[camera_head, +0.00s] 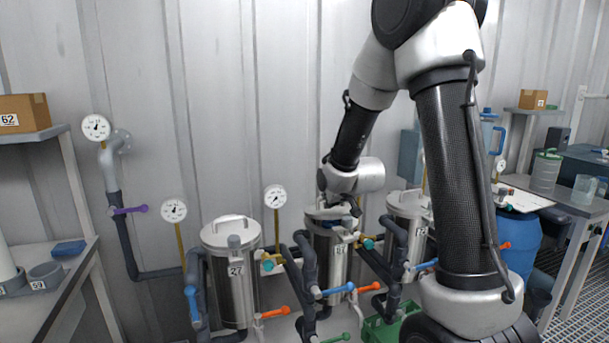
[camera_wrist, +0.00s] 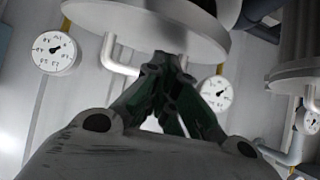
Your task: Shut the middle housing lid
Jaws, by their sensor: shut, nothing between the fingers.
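The middle housing, a steel cylinder labelled 87 (camera_head: 327,255), stands between two similar vessels. Its pale lid (camera_head: 322,212) shows at its top, partly hidden by my gripper; from the head view I cannot tell how far it is tilted. My gripper (camera_head: 343,208) is right at the lid. In the wrist view a large pale disc, the lid (camera_wrist: 140,22), fills the top, with a white bent handle (camera_wrist: 117,58) beyond its edge. My gripper (camera_wrist: 170,62) is shut and empty, its fingertips overlapping the lid's near edge in the picture. Whether they touch is unclear.
The left housing 27 (camera_head: 231,270) and right housing 72 (camera_head: 407,215) have lids on. Pipes with a blue valve handle (camera_head: 338,289) and an orange one (camera_head: 275,312) crowd the front. Gauges (camera_head: 275,196) stand near the wall. A blue barrel (camera_head: 520,245) stands right.

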